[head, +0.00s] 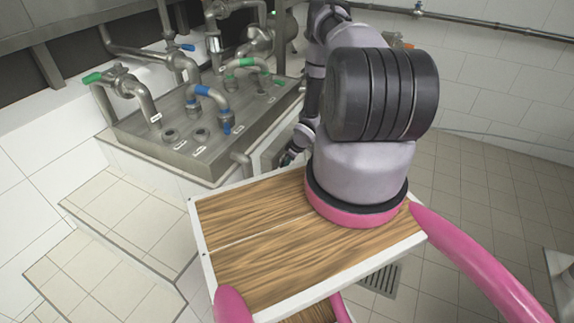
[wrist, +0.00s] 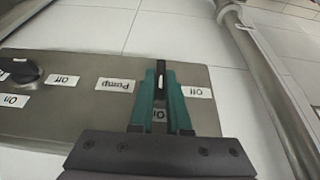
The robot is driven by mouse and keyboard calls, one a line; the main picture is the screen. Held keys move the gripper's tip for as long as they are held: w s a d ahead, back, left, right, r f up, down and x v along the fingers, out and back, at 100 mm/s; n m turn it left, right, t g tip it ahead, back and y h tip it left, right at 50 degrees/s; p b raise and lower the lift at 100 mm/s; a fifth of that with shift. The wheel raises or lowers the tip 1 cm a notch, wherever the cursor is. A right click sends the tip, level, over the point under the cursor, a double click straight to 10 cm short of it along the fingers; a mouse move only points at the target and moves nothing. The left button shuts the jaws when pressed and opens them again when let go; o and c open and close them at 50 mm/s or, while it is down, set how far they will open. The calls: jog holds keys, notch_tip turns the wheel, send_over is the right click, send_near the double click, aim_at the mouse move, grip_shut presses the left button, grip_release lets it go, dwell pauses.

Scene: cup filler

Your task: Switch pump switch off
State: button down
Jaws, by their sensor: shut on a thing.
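The pump switch (wrist: 161,66) is a black knob with a white mark, on a grey metal panel (wrist: 70,125) in the wrist view. A "Pump" label (wrist: 115,85) is to its left and an "Off" label (wrist: 198,92) to its right. My gripper (wrist: 161,78) has teal fingers closed around the knob, one on each side. The knob's handle points to the top of the picture, and its lower part is hidden between the fingers. In the head view my arm hides the switch.
A second black knob (wrist: 20,70) with its own On and Off labels is at the left of the panel. A metal pipe (wrist: 265,80) runs past the panel's right side. In the head view, a steel bench (head: 185,125) with pipes and coloured valve handles stands left of my arm.

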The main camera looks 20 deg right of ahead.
jog(key=shift+a+h, duration=0.1)
jog(key=shift+h, duration=0.2)
jog(key=n+t+h, duration=0.1)
jog(key=t+h, duration=0.2)
jog(key=t, duration=0.1)
jog(key=n+t+h, duration=0.2)
jog(key=t+h, duration=0.1)
jog(key=h, duration=0.1)
jog(key=f+n+t+h, duration=0.1)
jog(key=t+h, duration=0.3)
jog(key=shift+s+a+f+t, duration=0.1)
jog(key=shift+s+a+t, duration=0.2)
jog(key=shift+s+a, duration=0.1)
jog(key=shift+w+n+t, duration=0.1)
jog(key=shift+n+t, duration=0.2)
dwell(0.4)
jog(key=c, duration=0.9)
grip_release()
